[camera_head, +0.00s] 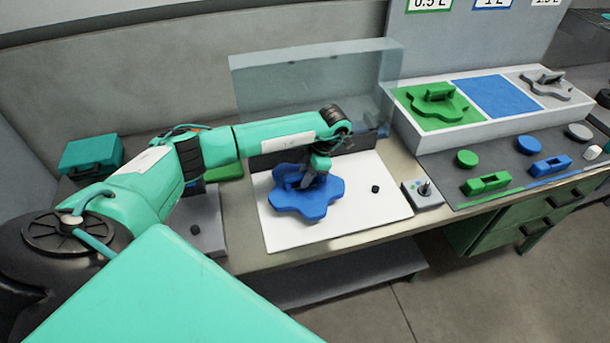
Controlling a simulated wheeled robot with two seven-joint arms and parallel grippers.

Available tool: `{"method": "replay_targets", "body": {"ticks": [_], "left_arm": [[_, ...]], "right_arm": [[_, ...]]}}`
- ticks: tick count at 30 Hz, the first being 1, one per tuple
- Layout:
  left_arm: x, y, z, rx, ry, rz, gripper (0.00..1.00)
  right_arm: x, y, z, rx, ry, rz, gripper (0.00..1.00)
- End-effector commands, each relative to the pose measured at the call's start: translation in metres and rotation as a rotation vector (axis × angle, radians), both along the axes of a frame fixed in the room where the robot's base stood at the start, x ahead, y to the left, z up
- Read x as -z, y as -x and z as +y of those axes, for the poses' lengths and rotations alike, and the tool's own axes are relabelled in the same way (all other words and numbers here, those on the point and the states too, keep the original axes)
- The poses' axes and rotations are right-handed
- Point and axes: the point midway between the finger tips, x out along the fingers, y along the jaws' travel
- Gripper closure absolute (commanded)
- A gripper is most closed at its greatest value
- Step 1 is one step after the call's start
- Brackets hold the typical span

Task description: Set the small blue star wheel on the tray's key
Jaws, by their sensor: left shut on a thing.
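The blue star wheel (312,205) is a lobed blue piece, over the left and middle part of the white tray (285,236). My left gripper (316,172) comes down from above and is shut on the wheel near its raised middle part. The gripper and arm hide part of the wheel's far side. I cannot tell whether the wheel touches the tray or is just above it. A small black key (375,188) stands on the tray, to the right of the wheel and apart from it. My right gripper is not in view.
A clear guard panel (310,90) stands behind the tray. To the right are a small control box with a knob (424,191) and a colored rack (487,96) holding a green star wheel (437,100), with an empty blue bay. A grey plate (208,215) lies left.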

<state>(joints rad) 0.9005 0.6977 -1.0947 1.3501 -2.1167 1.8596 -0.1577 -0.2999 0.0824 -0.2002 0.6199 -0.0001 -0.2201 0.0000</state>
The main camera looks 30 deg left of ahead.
Motion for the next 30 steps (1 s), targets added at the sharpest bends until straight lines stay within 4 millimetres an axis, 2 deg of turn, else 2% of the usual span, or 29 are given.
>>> {"method": "replay_targets", "body": {"ticks": [3, 8, 15, 16, 19, 30], "left_arm": [[0.007, 0.0, 0.0, 0.0, -0.001, -0.002, 1.0], [0.008, -0.001, 0.0, 0.001, -0.001, -0.002, 1.0], [0.014, 0.0, 0.0, 0.001, -0.001, -0.002, 1.0], [0.014, 0.0, 0.0, 0.0, -0.001, -0.001, 0.76], [0.013, 0.0, 0.0, 0.0, -0.001, -0.001, 0.58], [0.008, 0.0, 0.0, 0.0, 0.0, -0.001, 0.58]], "right_arm": [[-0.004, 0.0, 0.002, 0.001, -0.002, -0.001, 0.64], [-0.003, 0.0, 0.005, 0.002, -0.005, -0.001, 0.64], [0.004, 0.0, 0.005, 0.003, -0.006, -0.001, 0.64], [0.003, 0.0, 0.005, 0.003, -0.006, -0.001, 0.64], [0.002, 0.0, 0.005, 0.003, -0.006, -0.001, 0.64], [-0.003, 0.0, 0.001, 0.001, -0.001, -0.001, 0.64]]}}
